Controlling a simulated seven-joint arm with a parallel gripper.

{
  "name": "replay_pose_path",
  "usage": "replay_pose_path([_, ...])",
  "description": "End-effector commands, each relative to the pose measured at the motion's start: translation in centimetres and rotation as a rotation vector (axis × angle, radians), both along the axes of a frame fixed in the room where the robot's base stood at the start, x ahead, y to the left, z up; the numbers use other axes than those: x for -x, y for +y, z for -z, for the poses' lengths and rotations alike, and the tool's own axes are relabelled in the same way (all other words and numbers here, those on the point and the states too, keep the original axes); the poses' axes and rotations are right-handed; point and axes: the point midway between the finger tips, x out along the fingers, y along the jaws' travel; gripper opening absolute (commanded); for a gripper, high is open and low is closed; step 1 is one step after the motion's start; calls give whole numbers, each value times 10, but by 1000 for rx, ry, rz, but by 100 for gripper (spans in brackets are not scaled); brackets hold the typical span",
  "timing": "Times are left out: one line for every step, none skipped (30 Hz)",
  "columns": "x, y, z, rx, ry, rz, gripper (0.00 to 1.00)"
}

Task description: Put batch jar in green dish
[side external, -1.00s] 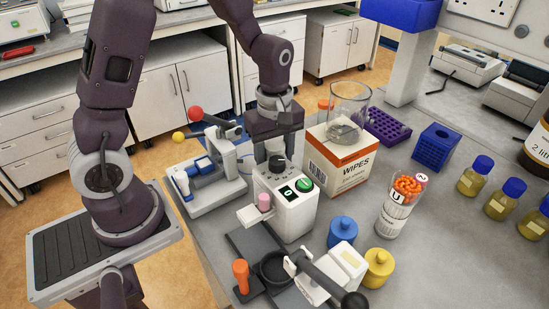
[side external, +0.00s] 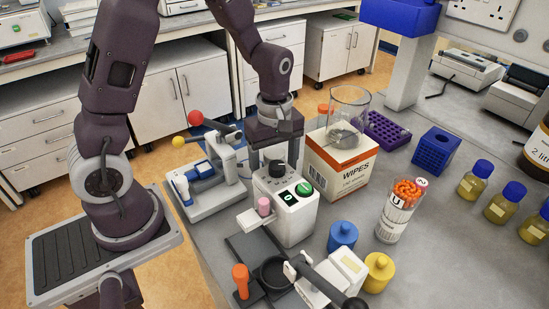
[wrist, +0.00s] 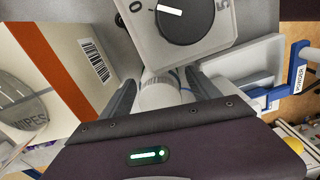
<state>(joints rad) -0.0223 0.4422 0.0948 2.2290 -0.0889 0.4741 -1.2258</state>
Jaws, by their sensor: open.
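My gripper (side external: 276,152) points down behind the white dial device, with its fingertips partly hidden there. In the wrist view my gripper (wrist: 162,88) is open, with a finger on either side of a pale, ribbed round top (wrist: 160,94). This looks like a jar lid and may be the batch jar, but no label is readable. Whether the fingers touch it cannot be told. In the side view the device hides it. No green dish can be made out in either view.
The white dial device (side external: 294,218) stands close to the fingers. The wipes box (side external: 337,174), with a glass beaker (side external: 348,108) on top, is to the right in the side view. A balance-like instrument (side external: 203,197) is left. A tube of orange pieces (side external: 397,214) stands further right.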

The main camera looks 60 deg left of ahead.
Motion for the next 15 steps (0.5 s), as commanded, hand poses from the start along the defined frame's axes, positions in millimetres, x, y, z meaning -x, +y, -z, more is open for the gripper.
replay_pose_path([-1, 0, -7, 0, -4, 0, 71])
replay_pose_path([-1, 0, -13, -1, -6, 1, 71])
replay_pose_path([-2, 0, -22, -1, -8, 1, 71])
replay_pose_path([-2, 0, -30, -2, -8, 1, 71])
replay_pose_path([-2, 0, -40, -1, -9, 1, 71])
replay_pose_path([-2, 0, -52, 0, -11, 2, 71])
replay_pose_path([-2, 0, -60, 0, -10, 1, 71])
replay_pose_path([-2, 0, -69, -1, -9, 1, 71])
replay_pose_path([-2, 0, -80, -1, -9, 1, 71])
replay_pose_path([-2, 0, -87, -1, -8, 1, 71])
replay_pose_path([-1, 0, -94, -1, -8, 1, 71])
replay_pose_path([-1, 0, -103, -1, -7, 1, 71])
replay_pose_path([-1, 0, -108, 0, -5, 1, 71])
replay_pose_path([-1, 0, -113, 0, -5, 1, 71])
replay_pose_path([-1, 0, -118, 0, -4, 0, 71])
